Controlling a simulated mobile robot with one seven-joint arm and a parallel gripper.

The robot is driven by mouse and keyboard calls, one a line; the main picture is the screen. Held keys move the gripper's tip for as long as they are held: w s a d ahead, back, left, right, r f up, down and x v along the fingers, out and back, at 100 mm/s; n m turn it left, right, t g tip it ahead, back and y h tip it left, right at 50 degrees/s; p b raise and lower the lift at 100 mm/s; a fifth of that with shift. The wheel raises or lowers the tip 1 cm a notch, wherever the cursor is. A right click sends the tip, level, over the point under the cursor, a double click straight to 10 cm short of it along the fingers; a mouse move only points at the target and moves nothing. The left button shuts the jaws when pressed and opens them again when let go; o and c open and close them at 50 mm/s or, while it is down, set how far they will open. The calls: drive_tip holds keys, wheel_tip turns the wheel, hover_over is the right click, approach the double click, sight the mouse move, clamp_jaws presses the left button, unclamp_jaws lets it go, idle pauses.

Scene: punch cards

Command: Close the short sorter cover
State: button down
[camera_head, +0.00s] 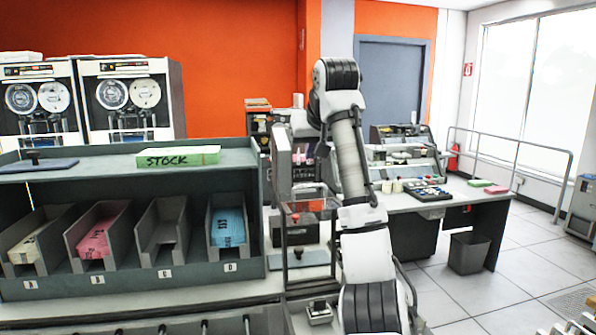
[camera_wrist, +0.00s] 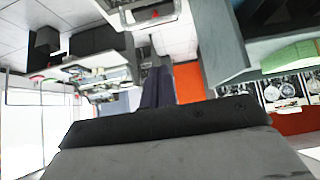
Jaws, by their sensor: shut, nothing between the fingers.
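A dark grey sorter machine (camera_head: 303,172) stands just behind my arm, with coloured parts showing inside its open upper section. A grey upright panel (camera_head: 281,160) at its left side looks like its cover standing open; my arm hides the right part of the machine, so I cannot tell its exact angle. My gripper (camera_head: 321,150) is small and partly hidden beside my raised arm, in front of the machine in the picture. It is shut and holds nothing. I see no contact with the cover. In the wrist view a large grey and black shape fills the bottom.
A grey card rack (camera_head: 130,284) with several bins fills the left, with a green STOCK box (camera_head: 178,157) on its top shelf. A desk (camera_head: 440,190) with small items stands at the right, a bin (camera_head: 468,252) beside it.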

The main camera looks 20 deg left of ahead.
drive_tip(key=shift+w+a+f+p, duration=0.25)
drive_tip(key=shift+f+p, duration=0.5)
drive_tip(key=shift+f, duration=0.45)
drive_tip(key=shift+w+a+f+p, duration=0.15)
drive_tip(key=shift+w+f+p, duration=0.2)
drive_tip(key=shift+f+p, duration=0.65)
drive_tip(key=shift+w+a+f+p, duration=0.25)
drive_tip(key=shift+f+p, duration=0.25)
drive_tip(key=shift+f, duration=0.95)
drive_tip(key=shift+d, duration=0.1)
